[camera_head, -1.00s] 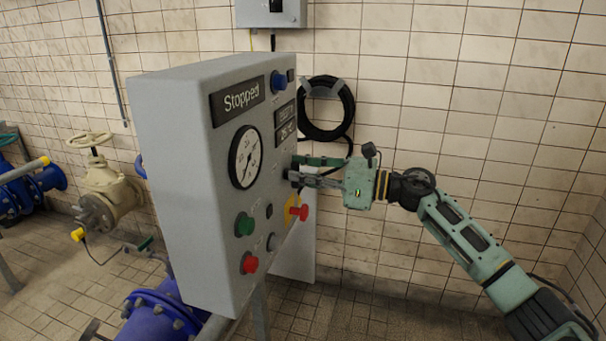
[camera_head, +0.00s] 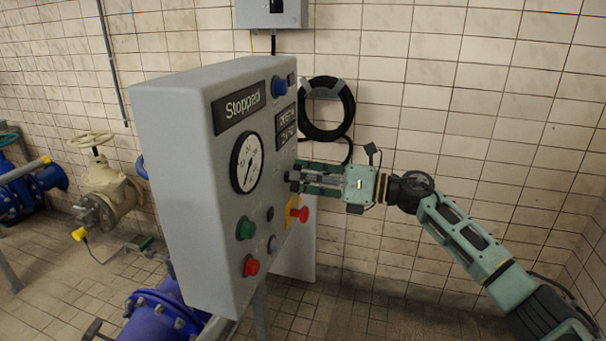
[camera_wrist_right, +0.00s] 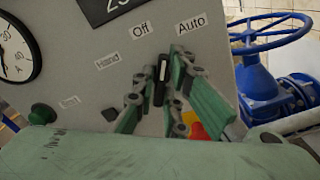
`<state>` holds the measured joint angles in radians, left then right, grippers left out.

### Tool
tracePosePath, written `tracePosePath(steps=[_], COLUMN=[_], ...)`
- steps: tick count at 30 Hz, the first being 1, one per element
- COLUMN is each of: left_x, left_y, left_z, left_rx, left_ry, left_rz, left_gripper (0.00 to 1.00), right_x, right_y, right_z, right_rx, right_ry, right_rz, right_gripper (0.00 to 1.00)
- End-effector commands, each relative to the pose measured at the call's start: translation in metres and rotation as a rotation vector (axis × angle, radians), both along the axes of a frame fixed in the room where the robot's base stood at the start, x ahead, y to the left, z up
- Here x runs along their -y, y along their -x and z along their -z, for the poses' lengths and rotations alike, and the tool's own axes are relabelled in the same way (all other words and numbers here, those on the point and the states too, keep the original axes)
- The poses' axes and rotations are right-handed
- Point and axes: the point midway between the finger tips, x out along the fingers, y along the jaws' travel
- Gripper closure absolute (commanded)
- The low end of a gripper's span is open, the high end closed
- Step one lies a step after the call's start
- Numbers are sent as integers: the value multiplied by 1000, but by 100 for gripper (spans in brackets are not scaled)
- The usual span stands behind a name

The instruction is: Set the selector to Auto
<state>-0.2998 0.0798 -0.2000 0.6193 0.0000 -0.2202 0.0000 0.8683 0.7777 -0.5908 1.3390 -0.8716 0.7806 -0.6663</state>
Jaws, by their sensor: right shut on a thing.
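The selector (camera_wrist_right: 162,80) is a small black knob with a white line on a grey control panel (camera_head: 175,190). In the wrist view its line points up, between the labels "Off" (camera_wrist_right: 140,30) and "Auto" (camera_wrist_right: 190,24); "Hand" (camera_wrist_right: 107,60) is farther left. My right gripper (camera_wrist_right: 162,85) is shut on the selector, one green finger on each side. In the head view the right gripper (camera_head: 296,178) reaches the panel's front from the right; its fingers hide the knob there. The panel's sign (camera_head: 240,104) reads "Stopped". My left gripper is not in view.
A red emergency button (camera_head: 301,214) on a yellow plate sits just below my right gripper. Green (camera_head: 245,228) and red (camera_head: 251,266) buttons and a gauge (camera_head: 247,159) are on the panel. A coiled black hose (camera_head: 327,110) hangs on the wall behind.

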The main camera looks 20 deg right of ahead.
Motion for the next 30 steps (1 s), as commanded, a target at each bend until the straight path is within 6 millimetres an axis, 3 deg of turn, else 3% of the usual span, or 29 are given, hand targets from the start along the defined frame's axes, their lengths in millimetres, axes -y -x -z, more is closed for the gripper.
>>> tracePosePath(steps=[12,30], left_x=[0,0], left_y=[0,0], left_z=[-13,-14], left_rx=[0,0], left_ry=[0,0], left_rz=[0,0], left_gripper=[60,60], right_x=[4,4], right_y=[-3,-3], right_z=[-2,0], right_rx=[-192,-235], right_ry=[-135,-164], right_rz=[9,9], right_gripper=[100,100])
